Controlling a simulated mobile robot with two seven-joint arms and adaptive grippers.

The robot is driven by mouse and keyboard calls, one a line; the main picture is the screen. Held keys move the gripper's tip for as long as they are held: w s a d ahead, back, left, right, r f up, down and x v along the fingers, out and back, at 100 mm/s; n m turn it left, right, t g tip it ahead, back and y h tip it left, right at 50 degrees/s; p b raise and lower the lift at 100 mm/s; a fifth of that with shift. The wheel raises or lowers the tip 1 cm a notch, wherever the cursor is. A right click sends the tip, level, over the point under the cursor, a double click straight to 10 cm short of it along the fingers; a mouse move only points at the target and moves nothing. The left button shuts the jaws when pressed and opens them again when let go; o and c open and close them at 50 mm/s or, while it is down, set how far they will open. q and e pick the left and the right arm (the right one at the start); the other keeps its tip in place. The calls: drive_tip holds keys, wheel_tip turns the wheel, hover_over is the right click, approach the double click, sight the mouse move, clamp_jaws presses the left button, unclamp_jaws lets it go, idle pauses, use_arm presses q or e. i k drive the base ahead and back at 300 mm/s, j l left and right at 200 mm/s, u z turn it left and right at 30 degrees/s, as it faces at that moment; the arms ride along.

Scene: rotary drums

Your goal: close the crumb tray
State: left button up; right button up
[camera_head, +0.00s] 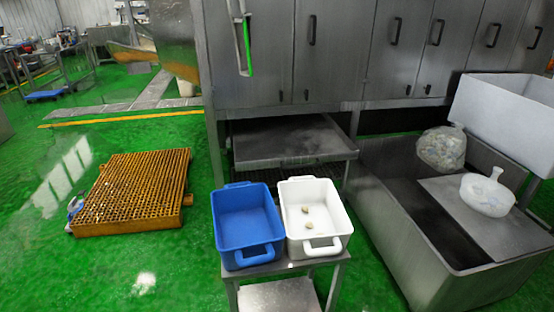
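The crumb tray (290,140) is a wide, flat grey metal tray low under the front of the steel machine. It juts out from the opening below the cabinet doors, so it stands pulled out. Its front edge faces me, behind the two tubs. Some of its front lower side is hidden by the tubs. Neither of my grippers shows in the head view.
A blue tub (232,219) and a white tub (317,211) with small bits inside stand on a metal stand (341,258) before the tray. A steel bin (391,232) with bags stands right. An orange grate (131,189) lies left. Green floor between is clear.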

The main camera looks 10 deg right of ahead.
sight(294, 141)
drive_tip(key=i+l+u, duration=0.25)
drive_tip(key=l, duration=0.7)
drive_tip(key=l+u, duration=0.25)
drive_tip(key=l, duration=0.7)
